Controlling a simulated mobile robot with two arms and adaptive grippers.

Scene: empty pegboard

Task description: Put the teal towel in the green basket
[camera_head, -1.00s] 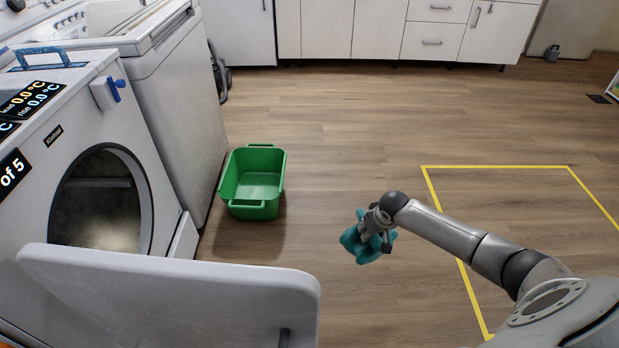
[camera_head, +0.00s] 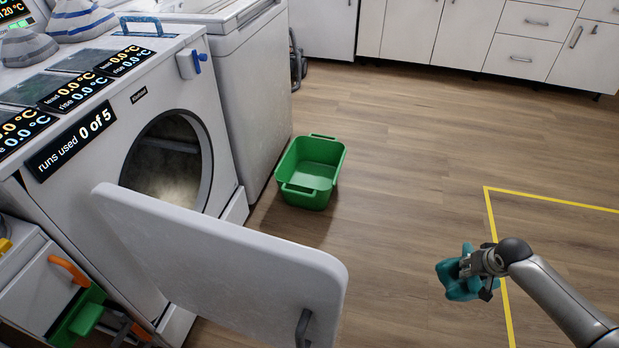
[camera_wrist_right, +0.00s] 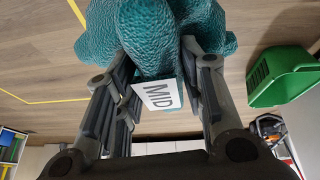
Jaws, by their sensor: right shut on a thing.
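The teal towel (camera_head: 459,276) is bunched up in my right gripper (camera_head: 474,270), held in the air above the wooden floor. In the right wrist view the towel (camera_wrist_right: 120,38) fills the top middle between the fingers (camera_wrist_right: 155,85), with a white tag reading "MID" hanging from it. The green basket (camera_head: 311,172) stands on the floor left of and beyond the gripper, apart from it, and looks empty. It also shows at the right of the wrist view (camera_wrist_right: 284,77). My left gripper is not in view.
A white front-loading machine (camera_head: 120,130) stands at left, its round opening uncovered. Its white door (camera_head: 225,275) swings out between the machine and the floor. A white appliance (camera_head: 245,95) stands beside the basket. White cabinets (camera_head: 450,35) line the back. Floor between towel and basket is clear.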

